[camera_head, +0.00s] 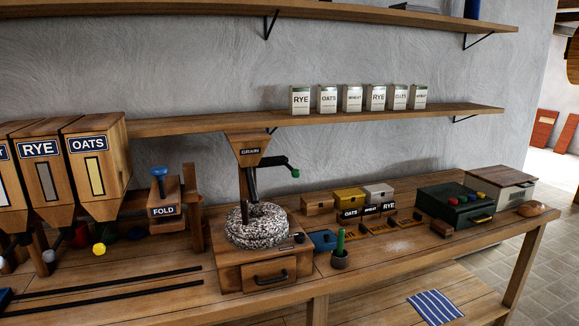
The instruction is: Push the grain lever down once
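The grain mill stands on the wooden bench near the middle of the view. Its wooden hopper (248,147) is labelled GRAIN. A dark lever (276,162) reaches out to the right from the hopper and bends down to a green knob (295,173). Below it, a round speckled millstone (257,225) sits on a wooden base (236,275) with a drawer. A dark spout hangs from the hopper to the stone. My gripper is not in view.
RYE (40,165) and OATS (97,165) bins stand at left, with a yellow knob (99,250) below. A FOLD press (165,205) stands beside the mill. A shelf (400,117) runs behind.

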